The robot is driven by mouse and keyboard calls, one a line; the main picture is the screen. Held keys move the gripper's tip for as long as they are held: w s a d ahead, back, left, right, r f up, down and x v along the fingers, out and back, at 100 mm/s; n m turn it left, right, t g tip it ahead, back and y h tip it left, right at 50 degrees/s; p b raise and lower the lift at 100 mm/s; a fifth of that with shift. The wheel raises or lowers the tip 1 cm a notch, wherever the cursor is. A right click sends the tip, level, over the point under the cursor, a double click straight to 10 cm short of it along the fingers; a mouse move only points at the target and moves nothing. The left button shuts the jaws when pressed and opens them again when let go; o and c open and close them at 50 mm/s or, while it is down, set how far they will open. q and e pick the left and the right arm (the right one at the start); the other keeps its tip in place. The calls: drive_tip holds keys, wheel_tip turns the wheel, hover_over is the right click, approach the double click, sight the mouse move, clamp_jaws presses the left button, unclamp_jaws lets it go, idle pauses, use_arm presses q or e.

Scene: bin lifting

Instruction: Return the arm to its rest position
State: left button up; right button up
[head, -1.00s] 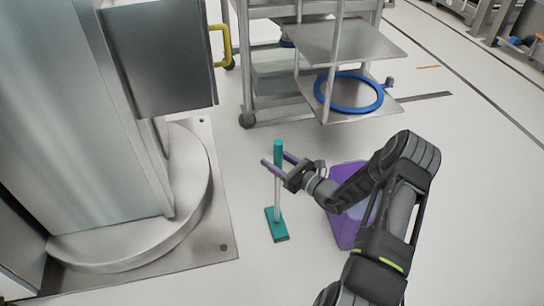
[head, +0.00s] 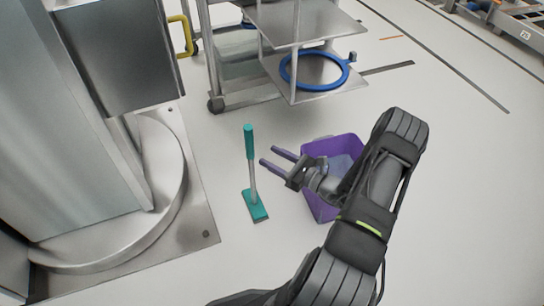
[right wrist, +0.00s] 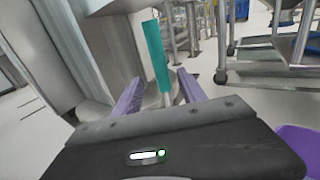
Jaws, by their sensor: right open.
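My right gripper (head: 273,156) is open, its two purple fingers pointing left in the head view. The fingertips are a little to the right of the green-handled tool, apart from it in this view. The tool (head: 250,172) stands upright on the floor, with a green grip, a grey shaft and a flat green foot. In the right wrist view, its green handle (right wrist: 156,55) shows beyond and between the two open fingers (right wrist: 160,95). My left gripper is not in view.
A purple bin (head: 318,208) stands on the floor behind my right forearm, partly hidden by it. A metal cart (head: 300,60) with a blue ring (head: 345,72) is at the back. A large steel machine (head: 90,150) on a round base fills the left. Floor between them is clear.

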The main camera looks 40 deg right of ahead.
drive_tip(key=shift+f, duration=0.1)
idle(0.5)
drive_tip(key=s+a+f+n+g+y, duration=0.2)
drive_tip(key=s+a+f+n+g, duration=1.4)
drive_tip(key=s+a+f, duration=0.4)
drive_tip(key=w+a+r+n+h, duration=0.15)
drive_tip(key=a+r+n, duration=0.25)
drive_tip(key=a+n, duration=0.4)
drive_tip(key=w+a+r+n+h, duration=0.1)
drive_tip(key=w+a+r+n, duration=0.15)
drive_tip(key=a+n, duration=0.55)
use_arm(q)
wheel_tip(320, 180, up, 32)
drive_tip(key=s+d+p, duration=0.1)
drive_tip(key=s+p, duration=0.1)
drive_tip(key=p, duration=2.9)
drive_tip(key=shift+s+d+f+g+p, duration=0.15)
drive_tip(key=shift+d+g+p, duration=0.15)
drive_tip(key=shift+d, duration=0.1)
use_arm(e)
drive_tip(key=s+a+r, duration=0.1)
drive_tip(key=r, duration=1.5)
drive_tip(key=s+a+r, duration=0.1)
drive_tip(key=s+r, duration=0.1)
drive_tip(key=r, duration=1.4)
drive_tip(key=shift+s+r+m+g, duration=0.2)
drive_tip(key=shift+m+g, duration=0.1)
